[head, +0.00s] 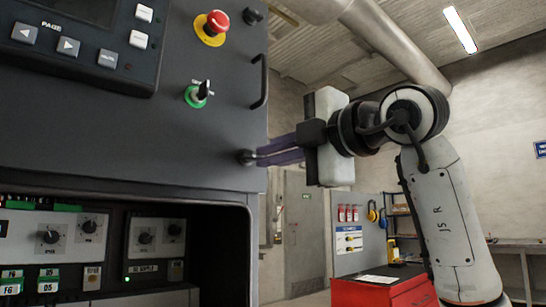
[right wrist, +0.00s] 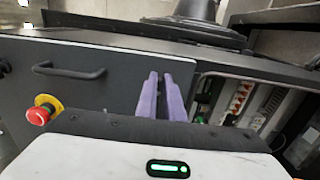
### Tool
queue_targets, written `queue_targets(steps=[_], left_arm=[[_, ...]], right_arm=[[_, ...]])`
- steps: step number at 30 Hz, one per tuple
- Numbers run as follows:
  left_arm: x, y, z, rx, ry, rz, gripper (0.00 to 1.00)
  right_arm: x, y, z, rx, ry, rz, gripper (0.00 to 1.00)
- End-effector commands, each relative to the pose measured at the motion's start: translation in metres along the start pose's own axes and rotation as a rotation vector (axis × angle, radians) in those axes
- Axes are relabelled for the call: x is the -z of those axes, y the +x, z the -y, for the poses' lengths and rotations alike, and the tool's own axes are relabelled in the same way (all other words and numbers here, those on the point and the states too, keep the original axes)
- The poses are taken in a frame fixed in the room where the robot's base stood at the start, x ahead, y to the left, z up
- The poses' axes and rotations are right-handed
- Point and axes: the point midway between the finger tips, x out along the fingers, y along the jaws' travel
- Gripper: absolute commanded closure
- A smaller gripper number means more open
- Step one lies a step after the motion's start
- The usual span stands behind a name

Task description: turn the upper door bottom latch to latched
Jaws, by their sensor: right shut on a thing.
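The upper door (head: 150,140) is a dark grey panel, closed over the upper part of the cabinet at left in the head view. The bottom latch (head: 244,157) is a small dark round part near its lower right corner. My right gripper (head: 259,157) reaches in from the right with purple fingers, shut on the latch. In the right wrist view the fingers (right wrist: 160,82) lie close together against the door's edge and hide the latch, so its angle cannot be told. My left gripper is not in view.
A red tool cabinet (head: 370,292) stands behind my right arm.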

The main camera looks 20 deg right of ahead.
Motion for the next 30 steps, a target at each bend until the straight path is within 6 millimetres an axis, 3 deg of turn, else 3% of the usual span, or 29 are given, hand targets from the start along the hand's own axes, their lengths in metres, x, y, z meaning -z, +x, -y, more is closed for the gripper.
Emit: queue_targets(steps=[15,18,20,30], left_arm=[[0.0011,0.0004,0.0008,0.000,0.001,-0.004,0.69],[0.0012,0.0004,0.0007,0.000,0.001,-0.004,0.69],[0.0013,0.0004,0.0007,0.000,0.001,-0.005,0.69],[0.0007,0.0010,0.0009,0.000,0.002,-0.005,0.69]], right_arm=[[0.0049,0.0021,0.0036,0.009,0.019,-0.011,1.00],[0.0050,0.0020,0.0034,0.008,0.018,-0.012,0.79],[0.0048,0.0018,0.0029,0.007,0.018,-0.011,0.72],[0.0019,-0.0037,0.0005,0.000,0.019,-0.005,0.72]])
